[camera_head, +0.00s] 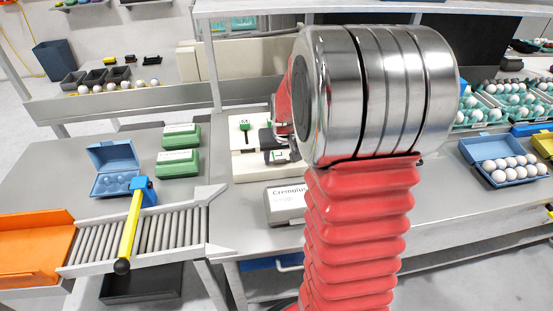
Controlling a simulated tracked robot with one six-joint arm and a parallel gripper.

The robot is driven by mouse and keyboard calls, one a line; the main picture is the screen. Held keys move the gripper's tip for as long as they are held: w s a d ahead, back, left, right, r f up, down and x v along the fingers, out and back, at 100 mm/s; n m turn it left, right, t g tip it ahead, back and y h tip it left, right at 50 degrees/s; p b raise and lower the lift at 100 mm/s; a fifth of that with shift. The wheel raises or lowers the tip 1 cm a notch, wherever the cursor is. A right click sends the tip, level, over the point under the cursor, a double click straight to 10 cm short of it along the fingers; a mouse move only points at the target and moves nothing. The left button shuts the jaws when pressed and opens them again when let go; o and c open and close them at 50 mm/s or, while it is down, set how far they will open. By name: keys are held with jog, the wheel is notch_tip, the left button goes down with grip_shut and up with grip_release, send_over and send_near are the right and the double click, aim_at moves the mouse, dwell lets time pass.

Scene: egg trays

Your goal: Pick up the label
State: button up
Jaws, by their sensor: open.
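My gripper (270,141), dark and small in the picture, is over a cream board (245,165) on the middle table. Its jaws are open, and much of it is hidden behind my red and silver arm. A small white piece with green on it, which looks like a label (278,156), lies on the board just below the jaws. I cannot tell whether the jaws touch it. Another small white and green piece (244,124) is on the board's far left part. The board's right side is hidden by my arm.
A grey carton with printed text (286,204) stands in front of the board. At left are green cartons (179,137), an open blue carton (113,160), a roller conveyor (165,232) and a yellow bar (133,225). A blue egg tray (520,172) is at right.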

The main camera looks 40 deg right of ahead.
jog(key=c, duration=0.8)
jog(key=shift+r, duration=0.1)
notch_tip(320, 180, up, 10)
jog(key=shift+f, duration=0.2)
jog(key=shift+c, duration=0.6)
jog(key=shift+r, duration=0.1)
jog(key=shift+c, duration=0.2)
jog(key=shift+s, duration=0.1)
